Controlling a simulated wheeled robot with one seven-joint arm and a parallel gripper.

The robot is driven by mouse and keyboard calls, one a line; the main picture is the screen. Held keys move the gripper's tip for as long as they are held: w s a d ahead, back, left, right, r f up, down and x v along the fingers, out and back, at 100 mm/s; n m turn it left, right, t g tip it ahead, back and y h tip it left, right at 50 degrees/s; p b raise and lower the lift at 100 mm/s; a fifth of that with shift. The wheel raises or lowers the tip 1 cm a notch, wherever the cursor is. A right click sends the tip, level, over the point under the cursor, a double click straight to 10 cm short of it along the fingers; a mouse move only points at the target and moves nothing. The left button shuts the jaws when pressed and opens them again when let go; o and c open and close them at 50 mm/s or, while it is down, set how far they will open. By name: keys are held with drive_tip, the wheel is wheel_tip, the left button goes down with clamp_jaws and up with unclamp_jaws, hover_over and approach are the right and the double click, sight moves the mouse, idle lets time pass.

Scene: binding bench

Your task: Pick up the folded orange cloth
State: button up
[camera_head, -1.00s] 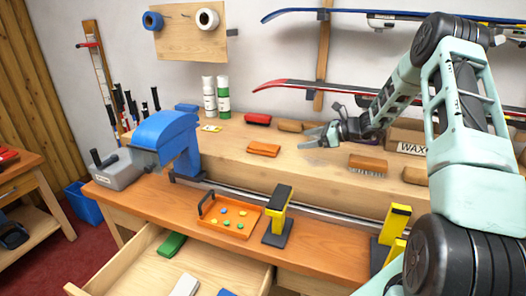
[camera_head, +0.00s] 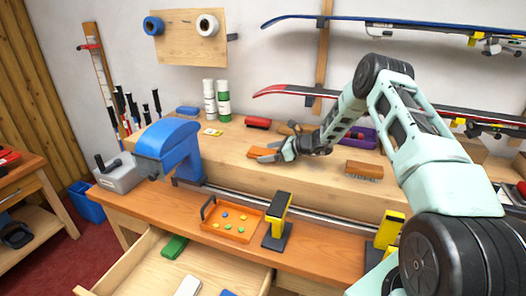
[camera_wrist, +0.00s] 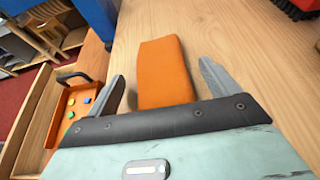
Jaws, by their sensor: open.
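The folded orange cloth (camera_head: 260,152) lies on the raised wooden shelf of the bench. In the wrist view the cloth (camera_wrist: 163,68) lies between my two fingers, its near end hidden behind the gripper body and its far end reaching past the fingertips. My gripper (camera_head: 266,152) is open at the cloth; in the wrist view the gripper (camera_wrist: 160,72) has a finger on each side, with a gap to the cloth on both sides. I cannot tell how high the fingers are above the wood.
A blue machine (camera_head: 172,145) stands left of the cloth. A red-backed brush (camera_head: 258,122) lies behind it and a brown brush (camera_head: 364,170) to the right. An orange tray (camera_head: 232,236) with small coloured pieces and a yellow-topped clamp (camera_head: 278,212) stand on the lower bench in front.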

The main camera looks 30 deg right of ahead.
drive_tip(key=shift+w+a+f, duration=0.25)
drive_tip(key=shift+w+a, duration=0.05)
drive_tip(key=shift+w, duration=0.2)
drive_tip(key=c, duration=1.1)
drive_tip(key=shift+o, duration=0.2)
